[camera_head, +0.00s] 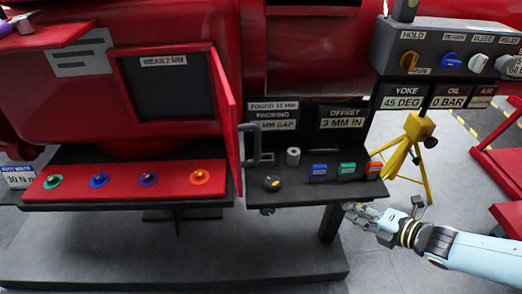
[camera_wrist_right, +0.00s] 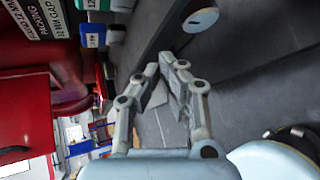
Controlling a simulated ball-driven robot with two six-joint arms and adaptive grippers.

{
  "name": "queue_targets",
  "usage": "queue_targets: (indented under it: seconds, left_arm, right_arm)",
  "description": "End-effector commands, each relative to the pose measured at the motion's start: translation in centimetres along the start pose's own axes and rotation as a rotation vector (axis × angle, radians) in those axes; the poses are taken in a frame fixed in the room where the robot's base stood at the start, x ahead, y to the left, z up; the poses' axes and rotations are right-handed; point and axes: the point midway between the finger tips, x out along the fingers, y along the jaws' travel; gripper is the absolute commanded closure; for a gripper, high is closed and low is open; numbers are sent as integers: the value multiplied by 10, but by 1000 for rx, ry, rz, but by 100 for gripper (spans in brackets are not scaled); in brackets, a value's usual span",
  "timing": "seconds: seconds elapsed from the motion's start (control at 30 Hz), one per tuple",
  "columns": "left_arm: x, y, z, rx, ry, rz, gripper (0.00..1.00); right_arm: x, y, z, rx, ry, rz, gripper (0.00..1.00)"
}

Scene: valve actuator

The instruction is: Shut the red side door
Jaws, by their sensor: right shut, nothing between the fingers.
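The red side door (camera_head: 228,118) stands swung open at the right edge of a dark square opening (camera_head: 170,88) in the red housing, seen nearly edge-on in the head view. Its dark handle (camera_head: 252,145) sticks out to the right, over the shelf. My right gripper (camera_head: 352,212) is shut and empty, low and to the right of the door, beyond the shelf's front edge and apart from it. Its fingers also show in the wrist view (camera_wrist_right: 166,68).
A red tray (camera_head: 120,184) with coloured rings lies left of the door. A yellow stand (camera_head: 410,150) is at right.

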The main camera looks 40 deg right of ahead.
Motion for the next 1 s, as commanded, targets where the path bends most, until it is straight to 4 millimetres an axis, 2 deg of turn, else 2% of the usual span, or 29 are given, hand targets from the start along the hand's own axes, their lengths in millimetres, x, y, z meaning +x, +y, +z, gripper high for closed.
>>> queue_targets:
  seconds: [0.17, 0.37, 0.53, 0.67, 0.8, 0.9, 1.0]
  left_arm:
    - [2, -6, 1, 3, -1, -7, 25]
    - [5, -8, 2, 4, -2, -9, 25]
    - [9, -1, 3, 1, -4, -2, 25]
    - [13, -2, 5, 2, -6, -3, 25]
    - [17, -2, 6, 2, -8, -3, 25]
    - [18, -2, 7, 2, -9, -4, 25]
    - [20, -4, 7, 3, -10, -6, 25]
  right_arm:
    - [0, 31, 15, -168, 31, 92, 100]
    - [-5, 79, 33, -413, 80, 234, 100]
    - [-18, 142, 41, -738, 149, 442, 100]
    - [-39, 196, 33, -1023, 213, 661, 100]
    - [-70, 243, 12, -1292, 276, 924, 100]
    - [-88, 262, -2, -1406, 301, 1068, 100]
    - [-94, 269, -9, -1445, 306, 1123, 100]
